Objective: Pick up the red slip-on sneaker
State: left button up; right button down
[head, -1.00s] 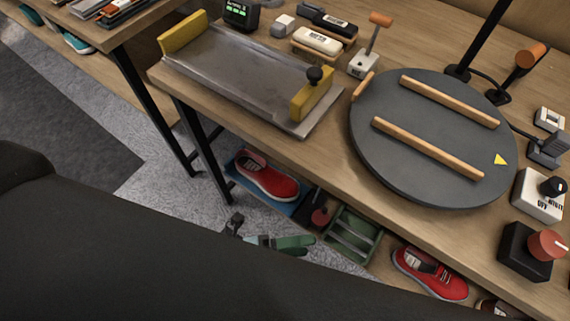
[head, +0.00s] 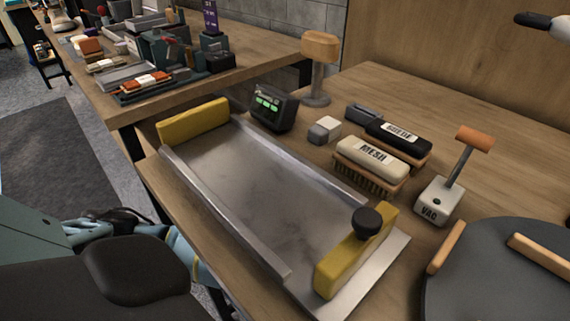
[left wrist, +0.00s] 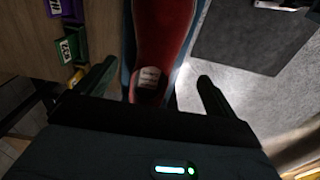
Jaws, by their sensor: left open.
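The red slip-on sneaker (left wrist: 165,35) shows in the left wrist view, reaching from the top edge down toward the gripper, with a pale label inside its heel end. A blue strip (left wrist: 126,45) runs along its left side. My left gripper (left wrist: 153,88) is open, with one dark finger on each side of the sneaker's near end. I cannot tell whether the fingers touch it. The sneaker is out of sight in the head view. My right gripper is in neither view.
In the head view, a wooden workbench holds a metal tray (head: 250,180) with yellow end blocks, brushes (head: 372,161), a VAC lever box (head: 437,199) and a dark round plate (head: 500,275).

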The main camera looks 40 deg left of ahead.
pick_arm(q)
jog(key=shift+s+d+f, duration=0.1)
jog(key=shift+s+f, duration=0.05)
jog(key=shift+f, duration=0.2)
jog(key=shift+f+b, duration=0.45)
jog(key=shift+f, duration=0.5)
jog(key=f, duration=0.1)
jog(key=f+b, duration=0.1)
jog(key=f, duration=0.2)
jog(key=shift+w+f+b, duration=0.2)
jog(key=shift+w+b, duration=0.15)
jog(key=shift+w, duration=0.05)
jog(key=shift+f, duration=0.4)
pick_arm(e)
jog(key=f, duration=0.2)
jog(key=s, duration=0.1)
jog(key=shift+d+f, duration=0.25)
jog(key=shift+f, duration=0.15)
pick_arm(q)
jog(key=c, duration=1.2)
jog(key=shift+c, duration=0.2)
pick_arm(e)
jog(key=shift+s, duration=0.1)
